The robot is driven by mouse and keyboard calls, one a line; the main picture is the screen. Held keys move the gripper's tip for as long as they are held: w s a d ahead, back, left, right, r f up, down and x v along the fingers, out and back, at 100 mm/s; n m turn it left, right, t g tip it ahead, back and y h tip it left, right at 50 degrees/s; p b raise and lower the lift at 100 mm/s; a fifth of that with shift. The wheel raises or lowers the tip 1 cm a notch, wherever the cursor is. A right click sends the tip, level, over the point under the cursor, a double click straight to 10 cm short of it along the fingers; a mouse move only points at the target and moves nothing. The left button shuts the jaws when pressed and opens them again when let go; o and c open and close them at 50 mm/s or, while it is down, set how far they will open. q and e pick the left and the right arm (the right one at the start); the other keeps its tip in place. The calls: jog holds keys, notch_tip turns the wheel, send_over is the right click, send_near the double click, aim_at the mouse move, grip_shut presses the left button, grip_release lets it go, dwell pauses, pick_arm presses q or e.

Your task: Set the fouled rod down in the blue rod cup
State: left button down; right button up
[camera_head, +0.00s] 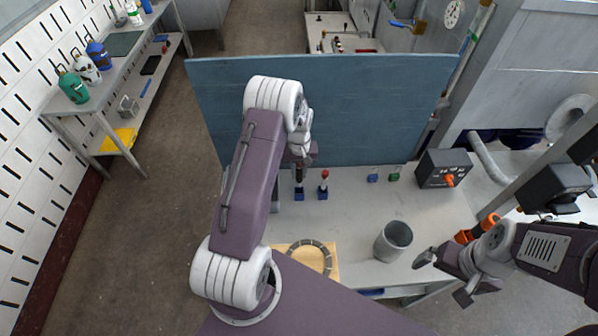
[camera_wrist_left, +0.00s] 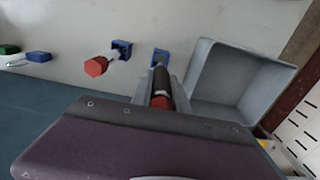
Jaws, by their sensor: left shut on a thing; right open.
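My left gripper (camera_head: 300,160) is shut on a dark, blackened rod (camera_head: 299,174), held roughly upright over a blue cup (camera_head: 299,194). In the left wrist view the rod (camera_wrist_left: 161,82) shows a red end towards the camera, with the blue cup (camera_wrist_left: 160,56) beyond it. I cannot tell whether its lower tip is inside the cup. To the right in the head view, a pale rod with a red top (camera_head: 325,176) stands in a second blue cup (camera_head: 323,194). My right gripper (camera_head: 445,278) is open and empty at the front right.
A grey open bin (camera_wrist_left: 235,80) is beside the held rod in the left wrist view. A small blue piece (camera_head: 372,178) and green piece (camera_head: 394,174) lie further right. A grey canister (camera_head: 393,241), wooden board with ring (camera_head: 318,258) and black control box (camera_head: 443,169) are on the table.

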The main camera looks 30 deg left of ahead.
aim_at(299, 184)
dwell(0.3)
pick_arm(q)
jog(key=shift+f+b, duration=1.7)
jog(key=shift+f, duration=0.55)
jog(key=shift+f+b, duration=1)
jog(key=shift+f, duration=0.35)
jog(key=c, duration=1.2)
grip_release()
jog(key=shift+r, duration=0.1)
